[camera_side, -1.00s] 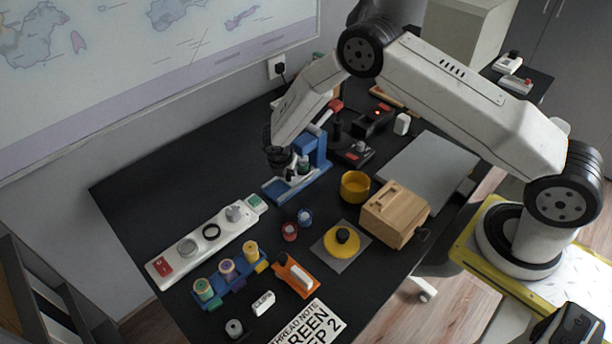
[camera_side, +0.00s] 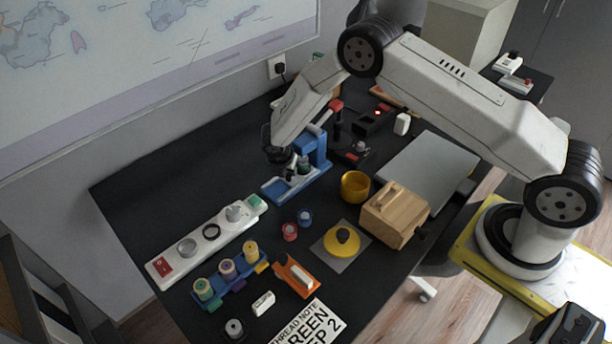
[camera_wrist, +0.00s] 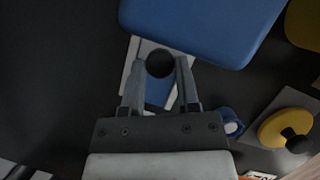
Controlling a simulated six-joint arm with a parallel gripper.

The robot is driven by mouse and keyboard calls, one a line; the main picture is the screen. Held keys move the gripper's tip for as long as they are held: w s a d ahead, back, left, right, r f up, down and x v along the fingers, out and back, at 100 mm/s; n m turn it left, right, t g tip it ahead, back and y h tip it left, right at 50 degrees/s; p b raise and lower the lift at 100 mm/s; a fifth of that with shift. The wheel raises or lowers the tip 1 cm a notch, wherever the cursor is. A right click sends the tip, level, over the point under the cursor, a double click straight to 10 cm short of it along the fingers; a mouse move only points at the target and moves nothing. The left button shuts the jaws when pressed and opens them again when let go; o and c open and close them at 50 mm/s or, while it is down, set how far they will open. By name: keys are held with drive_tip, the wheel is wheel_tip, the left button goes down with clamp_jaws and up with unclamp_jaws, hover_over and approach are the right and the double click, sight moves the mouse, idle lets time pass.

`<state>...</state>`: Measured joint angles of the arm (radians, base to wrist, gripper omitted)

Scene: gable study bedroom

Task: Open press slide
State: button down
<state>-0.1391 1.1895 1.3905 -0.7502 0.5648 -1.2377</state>
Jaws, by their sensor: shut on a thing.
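The blue press (camera_side: 316,150) stands on the black desk, with its pale slide (camera_side: 283,189) along its base. In the wrist view the press's blue top (camera_wrist: 205,25) fills the upper part, and the pale and blue slide (camera_wrist: 157,92) runs below it. My gripper (camera_side: 288,173) is low at the slide, in front of the press column. In the wrist view my gripper (camera_wrist: 159,72) has its fingers on both sides of a dark round knob (camera_wrist: 159,63) and is shut on it. What lies under the knob is hidden.
A yellow cup (camera_side: 355,186) and a wooden box (camera_side: 395,214) stand right of the press. Two small spools (camera_side: 297,224) and a yellow-topped disc (camera_side: 342,240) lie in front. A white strip (camera_side: 207,240) lies to the left. The desk's far left is clear.

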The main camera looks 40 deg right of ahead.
drive_tip(key=shift+a, duration=0.1)
idle(0.3)
drive_tip(key=a, duration=0.8)
drive_tip(key=shift+d, duration=0.1)
drive_tip(key=shift+c, duration=1.7)
unclamp_jaws()
drive_tip(key=shift+r, duration=0.1)
drive_tip(key=v, duration=0.7)
drive_tip(key=shift+r, duration=0.3)
drive_tip(key=shift+s, duration=0.1)
